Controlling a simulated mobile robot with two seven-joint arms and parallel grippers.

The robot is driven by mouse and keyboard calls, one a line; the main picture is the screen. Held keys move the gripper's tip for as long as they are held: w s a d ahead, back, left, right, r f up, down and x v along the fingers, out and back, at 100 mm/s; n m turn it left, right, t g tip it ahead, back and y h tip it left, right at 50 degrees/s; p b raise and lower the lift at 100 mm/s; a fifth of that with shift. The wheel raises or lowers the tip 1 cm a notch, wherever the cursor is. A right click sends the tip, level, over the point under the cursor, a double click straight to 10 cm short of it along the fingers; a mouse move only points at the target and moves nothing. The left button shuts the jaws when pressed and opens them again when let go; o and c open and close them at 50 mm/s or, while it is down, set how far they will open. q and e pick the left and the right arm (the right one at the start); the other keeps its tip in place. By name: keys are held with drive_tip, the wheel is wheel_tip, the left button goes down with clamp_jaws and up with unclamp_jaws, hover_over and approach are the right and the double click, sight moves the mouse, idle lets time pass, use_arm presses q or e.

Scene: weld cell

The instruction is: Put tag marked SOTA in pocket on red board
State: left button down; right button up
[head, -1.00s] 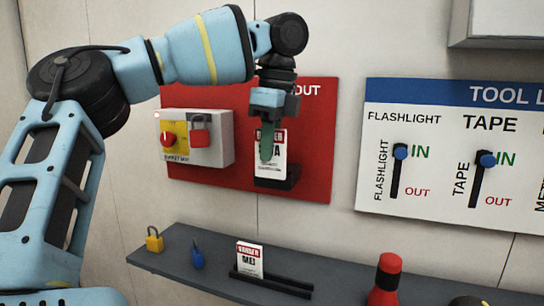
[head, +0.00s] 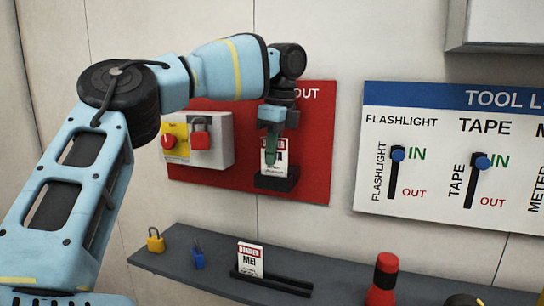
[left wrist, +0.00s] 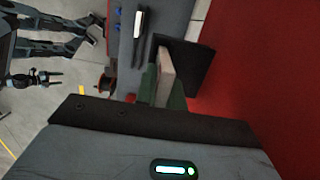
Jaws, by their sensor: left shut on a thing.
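The tag (head: 274,156) is a white card with a red header, upright at the red board (head: 315,150). Its print is too small and covered to read. My left gripper (head: 272,158) is shut on it, with green fingers over its face. The tag's lower edge is down behind the front of the black pocket (head: 277,183); its depth inside is hidden. The left wrist view shows the tag (left wrist: 166,75) edge-on between green fingers, beside the dark pocket (left wrist: 193,68).
A grey box (head: 222,140) with a red knob and red padlock is left of the pocket. The shelf (head: 215,262) below holds a yellow padlock (head: 155,240), a blue padlock (head: 197,255) and another tag (head: 250,260) in a black rack. A tool board (head: 450,205) is at right.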

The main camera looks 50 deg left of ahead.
use_arm(q)
drive_tip(key=shift+f, duration=0.75)
drive_tip(key=shift+f, duration=0.1)
drive_tip(key=c, duration=1.5)
unclamp_jaws()
